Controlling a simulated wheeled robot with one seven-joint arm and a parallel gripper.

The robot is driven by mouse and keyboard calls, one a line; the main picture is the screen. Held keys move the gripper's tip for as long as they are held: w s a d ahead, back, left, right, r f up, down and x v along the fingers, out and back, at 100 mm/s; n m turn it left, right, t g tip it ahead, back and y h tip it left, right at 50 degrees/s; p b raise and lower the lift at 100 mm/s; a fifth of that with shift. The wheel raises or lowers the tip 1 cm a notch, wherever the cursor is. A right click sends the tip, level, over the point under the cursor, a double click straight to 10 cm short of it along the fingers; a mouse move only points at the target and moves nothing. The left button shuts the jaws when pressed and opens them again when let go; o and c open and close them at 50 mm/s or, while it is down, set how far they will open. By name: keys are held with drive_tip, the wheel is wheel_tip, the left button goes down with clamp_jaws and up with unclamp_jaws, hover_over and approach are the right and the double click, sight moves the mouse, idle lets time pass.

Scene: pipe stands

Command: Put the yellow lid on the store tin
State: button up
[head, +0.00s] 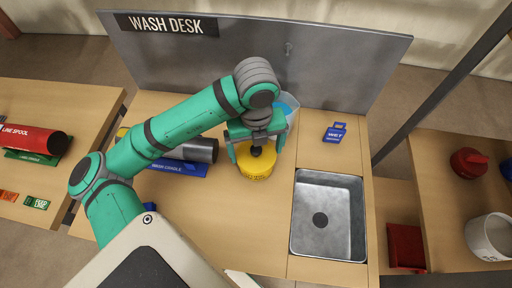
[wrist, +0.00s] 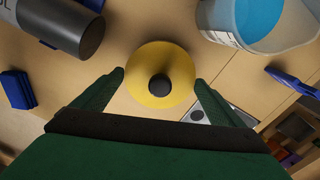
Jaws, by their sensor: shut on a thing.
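The yellow lid (head: 257,172) is a round disc with a dark knob, over the wash desk just left of the sink. In the wrist view the lid (wrist: 159,92) lies between the two fingers. My gripper (head: 254,150) is shut on it; the fingers also show in the wrist view (wrist: 160,75). I cannot tell whether the lid touches the desk. A white open-topped tin (head: 490,237) with dark lettering, perhaps the store tin, stands on the right-hand table, cut by the picture edge. Its label is not fully readable.
A metal sink (head: 328,215) is set in the desk. A clear tub with blue contents (wrist: 262,18) stands close behind the gripper. A grey pipe (head: 200,149) lies on a blue cradle (head: 182,169). A red lid-like object (head: 468,162) sits on the right table. A gap separates the tables.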

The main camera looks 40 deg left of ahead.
drive_tip(key=o, duration=1)
drive_tip(key=shift+r, duration=5.45)
